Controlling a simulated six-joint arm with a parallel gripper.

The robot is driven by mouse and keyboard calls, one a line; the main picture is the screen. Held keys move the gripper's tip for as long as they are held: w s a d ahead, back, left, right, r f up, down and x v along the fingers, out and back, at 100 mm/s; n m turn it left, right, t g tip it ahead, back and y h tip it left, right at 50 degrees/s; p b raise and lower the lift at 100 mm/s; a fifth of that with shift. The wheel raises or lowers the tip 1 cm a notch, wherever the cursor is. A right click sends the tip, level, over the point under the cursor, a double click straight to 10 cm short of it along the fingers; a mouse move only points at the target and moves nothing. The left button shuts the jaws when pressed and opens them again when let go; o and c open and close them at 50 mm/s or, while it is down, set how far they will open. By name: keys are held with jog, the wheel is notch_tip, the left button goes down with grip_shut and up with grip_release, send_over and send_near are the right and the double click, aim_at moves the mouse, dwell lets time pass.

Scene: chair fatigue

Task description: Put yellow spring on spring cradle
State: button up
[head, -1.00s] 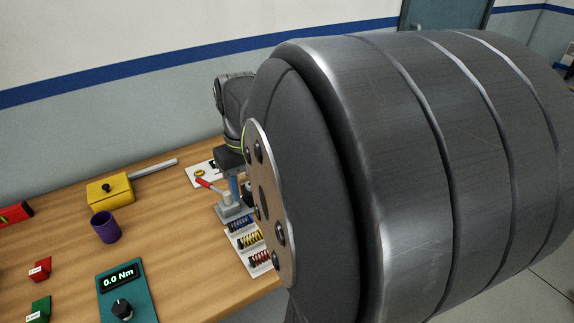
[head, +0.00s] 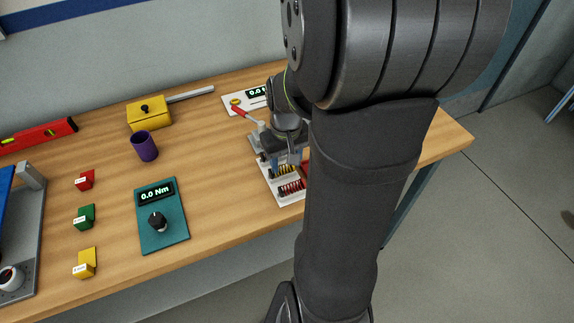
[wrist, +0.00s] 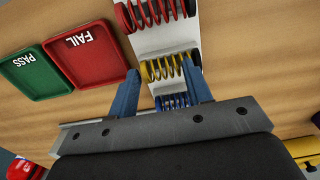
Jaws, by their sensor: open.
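The yellow spring (head: 284,171) lies on a white rack (head: 276,194) between a red spring (head: 292,188) and a blue spring. In the wrist view the yellow spring (wrist: 168,67) sits between the two blue fingertips of my open gripper (wrist: 161,66), with the red spring (wrist: 155,12) above it and the blue spring (wrist: 173,102) below, partly behind the gripper body. In the head view my gripper (head: 284,164) is over the rack, and my arm hides part of that area. I cannot pick out the spring cradle in these frames.
A red-handled lever device (head: 242,112) stands close behind my gripper. A red FAIL tray (wrist: 88,54) and a green PASS tray (wrist: 36,74) lie beside the rack. A teal torque box (head: 162,222) and a purple cup (head: 144,146) stand to the left, with bare table between.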

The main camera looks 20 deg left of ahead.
jog(key=shift+f, duration=0.2)
jog(key=c, duration=0.8)
